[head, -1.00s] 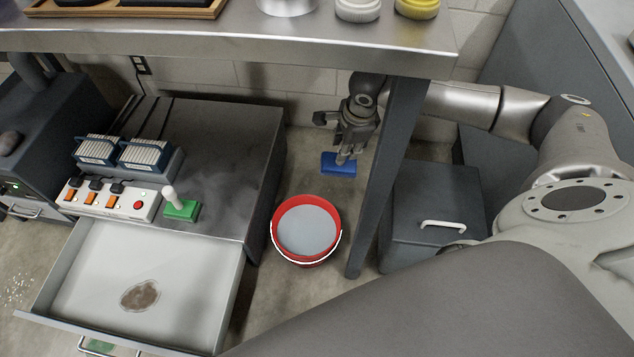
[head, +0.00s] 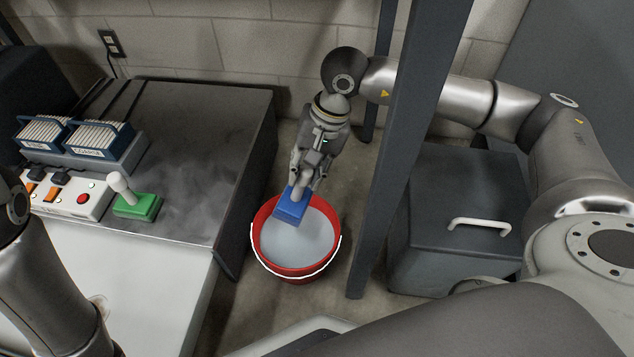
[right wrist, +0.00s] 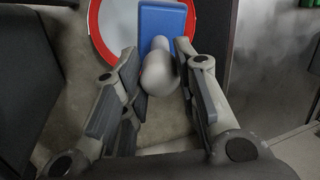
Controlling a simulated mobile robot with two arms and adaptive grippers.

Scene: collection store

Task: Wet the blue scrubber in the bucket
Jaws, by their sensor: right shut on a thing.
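The red bucket (head: 262,259) stands on the floor with greyish liquid in it and a white handle down at its front. My right gripper (head: 304,184) is shut on the pale handle of the blue scrubber (head: 291,206). The scrubber is tilted at the back left of the bucket's opening. I cannot tell whether it touches the liquid. In the right wrist view, the blue block (right wrist: 161,20) overlaps the red rim (right wrist: 97,28), and its rounded handle lies between the fingers (right wrist: 158,72). Part of my left arm shows at lower left; its gripper is out of view.
A dark metal cabinet (head: 205,130) stands left of the bucket, bearing a green scrubber (head: 138,206), a switch panel (head: 68,198) and two blue racks. A dark table leg (head: 385,200) stands close on the right, beside a grey box (head: 455,200) with a white handle.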

